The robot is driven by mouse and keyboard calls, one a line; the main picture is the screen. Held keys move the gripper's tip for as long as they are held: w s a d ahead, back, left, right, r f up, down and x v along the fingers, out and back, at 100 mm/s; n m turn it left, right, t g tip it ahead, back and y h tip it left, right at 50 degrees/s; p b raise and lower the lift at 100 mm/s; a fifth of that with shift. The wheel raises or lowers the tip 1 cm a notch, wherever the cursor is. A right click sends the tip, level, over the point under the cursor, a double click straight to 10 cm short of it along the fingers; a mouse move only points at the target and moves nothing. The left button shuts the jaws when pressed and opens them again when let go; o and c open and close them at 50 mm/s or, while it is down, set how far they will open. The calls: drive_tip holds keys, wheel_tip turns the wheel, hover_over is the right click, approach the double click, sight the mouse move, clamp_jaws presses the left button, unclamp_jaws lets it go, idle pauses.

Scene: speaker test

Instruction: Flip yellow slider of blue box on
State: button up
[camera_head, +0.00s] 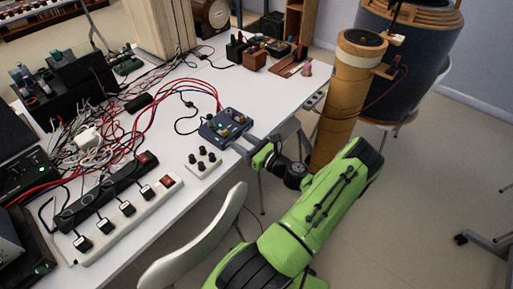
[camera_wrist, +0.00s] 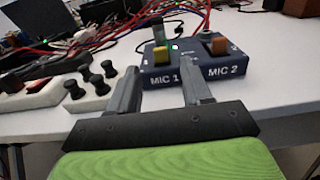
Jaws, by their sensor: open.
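The blue box (camera_head: 212,133) sits near the table's front edge in the head view. In the wrist view the blue box (camera_wrist: 185,75) faces me, with MIC 1 and MIC 2 written on its front. The yellow slider (camera_wrist: 161,56) stands on top above MIC 1, and an orange slider (camera_wrist: 219,46) above MIC 2. A small green-white light shows beside the yellow slider. My gripper (camera_wrist: 160,76) is open and empty, its two fingers in front of the MIC 1 side, roughly in line with the yellow slider. In the head view my gripper (camera_head: 245,145) is at the box's near right side. Whether it touches is unclear.
A white block with black knobs (camera_head: 204,160) stands left of my gripper. Red and black cables (camera_head: 190,84) run behind the box. Power strips (camera_head: 125,212) lie at the left. A chair (camera_head: 200,240) stands before the table, and a brown column (camera_head: 342,105) to the right.

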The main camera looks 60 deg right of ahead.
drive_tip(key=v, duration=0.7)
drive_tip(key=shift+s+p, duration=0.25)
drive_tip(key=shift+p, duration=0.2)
